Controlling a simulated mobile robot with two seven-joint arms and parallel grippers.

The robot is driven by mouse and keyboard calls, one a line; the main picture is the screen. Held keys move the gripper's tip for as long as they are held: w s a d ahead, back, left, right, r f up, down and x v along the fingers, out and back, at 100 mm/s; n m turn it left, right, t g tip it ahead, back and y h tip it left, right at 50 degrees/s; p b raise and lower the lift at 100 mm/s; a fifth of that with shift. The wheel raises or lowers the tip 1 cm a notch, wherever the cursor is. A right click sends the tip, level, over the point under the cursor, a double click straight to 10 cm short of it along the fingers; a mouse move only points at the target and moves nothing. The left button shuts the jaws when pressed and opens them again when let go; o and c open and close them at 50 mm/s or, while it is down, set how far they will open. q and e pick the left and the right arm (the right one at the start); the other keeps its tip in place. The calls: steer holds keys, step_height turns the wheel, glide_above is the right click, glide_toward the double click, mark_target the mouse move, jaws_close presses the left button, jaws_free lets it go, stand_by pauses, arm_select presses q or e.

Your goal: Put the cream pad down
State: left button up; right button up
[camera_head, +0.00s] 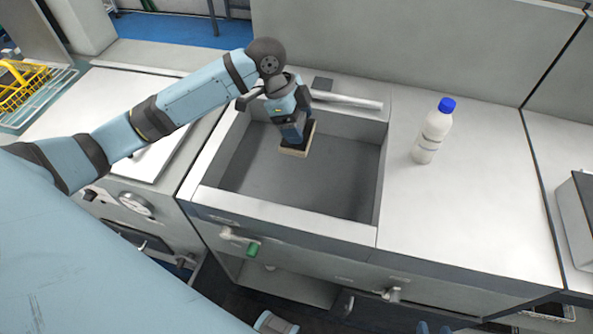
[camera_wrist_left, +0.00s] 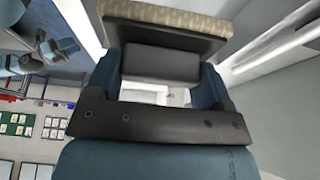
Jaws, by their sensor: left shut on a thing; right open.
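The cream pad (camera_head: 294,151) is a flat block with a cream underside and a dark upper part. It is inside the grey sink basin (camera_head: 245,178), toward the back. My left gripper (camera_head: 291,132) comes down from above and is shut on its dark part. In the left wrist view the pad's speckled cream face (camera_wrist_left: 165,18) and dark grip block (camera_wrist_left: 160,63) show between the fingers. I cannot tell whether the pad touches the basin floor.
A white bottle with a blue cap (camera_head: 433,132) stands on the counter (camera_head: 470,190) right of the basin. A faucet bar (camera_head: 345,100) crosses the basin's back edge. A yellow basket (camera_head: 22,82) is at far left. The basin's front and right floor is clear.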

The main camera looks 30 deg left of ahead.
arm_select(q)
steer(key=shift+f, duration=9.7)
steer(key=shift+f, duration=0.1)
steer(key=o, duration=0.9)
steer(key=shift+r, duration=0.2)
steer(key=v, duration=1.1)
steer(key=shift+r, duration=0.4)
